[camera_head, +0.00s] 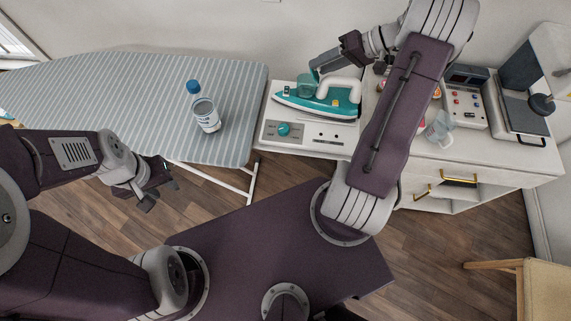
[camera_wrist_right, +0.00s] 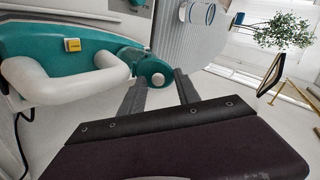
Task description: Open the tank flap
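A teal and white steam iron (camera_head: 335,104) rests on a white station on the cabinet. It also fills the left of the right wrist view (camera_wrist_right: 60,45). A rounded teal tank part (camera_head: 306,86) at its front, likely with the flap, shows in the right wrist view (camera_wrist_right: 154,70). My right gripper (camera_head: 316,68) is open, its fingertips right at this part. In the wrist view the part lies just beyond and between the fingers; contact cannot be told. My left gripper (camera_head: 160,190) is open and empty, in front of the ironing board.
The white station (camera_head: 275,140) has a teal knob. A clear cup (camera_head: 438,130) and a control box (camera_head: 465,95) stand on the right. A chair (camera_head: 545,285) is at the lower right.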

